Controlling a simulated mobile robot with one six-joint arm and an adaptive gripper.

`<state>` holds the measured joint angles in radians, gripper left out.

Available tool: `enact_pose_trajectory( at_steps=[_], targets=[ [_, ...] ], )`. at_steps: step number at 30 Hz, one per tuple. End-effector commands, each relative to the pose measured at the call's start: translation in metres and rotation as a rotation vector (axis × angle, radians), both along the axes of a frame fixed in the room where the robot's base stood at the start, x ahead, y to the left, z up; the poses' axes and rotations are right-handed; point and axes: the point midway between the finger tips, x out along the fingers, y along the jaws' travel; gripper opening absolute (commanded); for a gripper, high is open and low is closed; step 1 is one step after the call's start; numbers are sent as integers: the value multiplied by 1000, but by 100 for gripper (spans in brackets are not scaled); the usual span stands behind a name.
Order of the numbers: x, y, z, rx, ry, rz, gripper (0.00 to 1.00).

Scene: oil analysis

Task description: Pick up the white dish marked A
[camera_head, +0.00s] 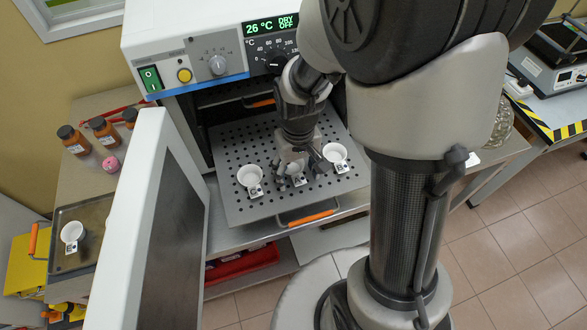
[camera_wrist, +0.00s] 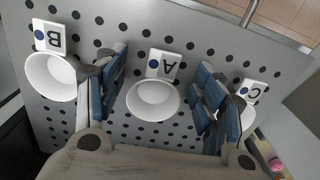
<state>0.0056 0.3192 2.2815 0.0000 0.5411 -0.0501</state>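The white dish marked A (camera_wrist: 153,100) stands upright on the perforated shelf (camera_wrist: 92,18), with its A tag beside it. It also shows in the head view (camera_head: 294,171), partly covered by my gripper (camera_head: 299,163). In the wrist view my gripper (camera_wrist: 162,75) is open, with one blue-padded finger on each side of dish A. Gaps show between the dish and both fingers. The white dish marked B (camera_wrist: 50,76) is at the left of the wrist view. The white dish marked C (camera_wrist: 246,115) is at the right, partly hidden by a finger.
The shelf with an orange handle (camera_head: 306,217) is pulled out of the oven (camera_head: 205,52). The open oven door (camera_head: 152,225) stands at left. Another white dish (camera_head: 72,232) sits on a dark tray (camera_head: 90,212). Brown bottles (camera_head: 103,130) stand behind that tray.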

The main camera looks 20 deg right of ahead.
Motion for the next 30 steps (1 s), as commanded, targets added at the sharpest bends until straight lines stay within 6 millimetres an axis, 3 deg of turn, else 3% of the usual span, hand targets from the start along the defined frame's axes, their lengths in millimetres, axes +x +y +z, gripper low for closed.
enact_pose_trajectory(
  at_steps=[17, 25, 30],
  targets=[
    [0, 0, 0, 0, 0, 0, 21],
    [0, 0, 1, 0, 0, 0, 21],
    [1, 0, 12, 0, -3, 0, 21]
  ],
)
